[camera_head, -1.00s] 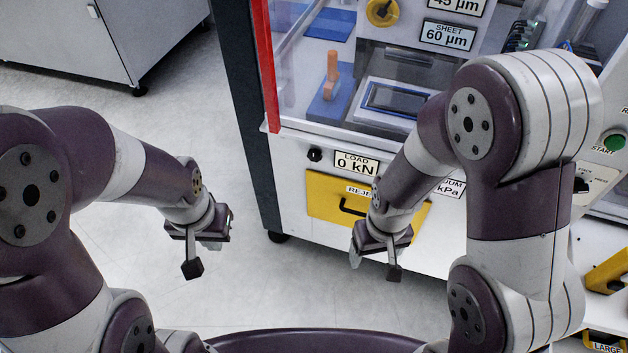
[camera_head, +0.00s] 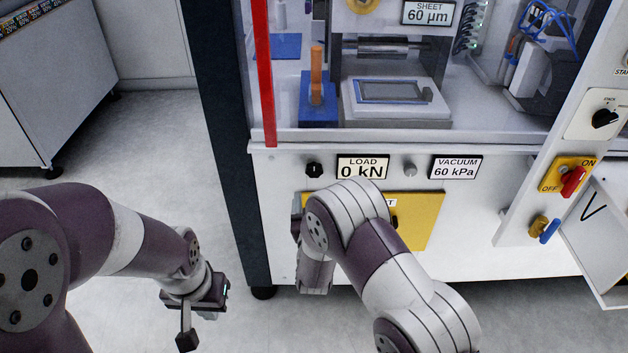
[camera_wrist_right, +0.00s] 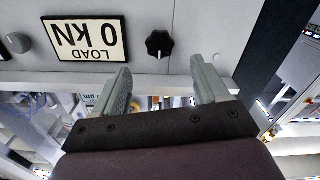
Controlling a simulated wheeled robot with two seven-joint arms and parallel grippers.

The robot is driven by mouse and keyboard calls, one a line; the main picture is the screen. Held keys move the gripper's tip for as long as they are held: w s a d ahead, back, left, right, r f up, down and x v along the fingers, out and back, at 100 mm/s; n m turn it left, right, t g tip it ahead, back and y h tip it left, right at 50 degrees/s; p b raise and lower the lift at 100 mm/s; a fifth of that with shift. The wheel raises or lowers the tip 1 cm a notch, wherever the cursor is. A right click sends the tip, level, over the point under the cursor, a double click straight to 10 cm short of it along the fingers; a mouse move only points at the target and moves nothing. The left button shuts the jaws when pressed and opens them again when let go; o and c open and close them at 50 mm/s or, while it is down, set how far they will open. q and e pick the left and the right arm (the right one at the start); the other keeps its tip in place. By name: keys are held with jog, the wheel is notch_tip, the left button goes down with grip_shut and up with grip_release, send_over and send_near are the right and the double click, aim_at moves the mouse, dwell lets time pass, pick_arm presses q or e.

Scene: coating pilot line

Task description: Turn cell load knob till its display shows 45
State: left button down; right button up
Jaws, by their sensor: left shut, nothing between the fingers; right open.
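The cell load knob, a small black knob (camera_head: 314,170), sits on the white front panel just left of the load display (camera_head: 362,167), which reads 0 kN. In the right wrist view the black knob (camera_wrist_right: 159,44) shows its white pointer mark, beside the upside-down load display (camera_wrist_right: 85,37). My right gripper (camera_wrist_right: 160,67) is open and empty; in that view the knob lies just beyond the gap between its fingertips, apart from them. Its fingers are hidden in the head view. My left gripper (camera_head: 192,330) is shut and empty, low over the floor at left.
A grey knob (camera_head: 410,170) and a vacuum display (camera_head: 455,167) reading 60 kPa sit to the right. A yellow drawer (camera_head: 425,218) below is partly covered by my right arm. A red switch (camera_head: 572,182) is at right. Open floor lies left of the cabinet.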

aim_at(314, 174)
jog(key=w+b, duration=0.1)
jog(key=w, duration=0.6)
jog(key=shift+w, duration=0.4)
jog(key=c, duration=1.1)
jog(key=shift+o, duration=0.2)
jog(key=shift+f, duration=0.1)
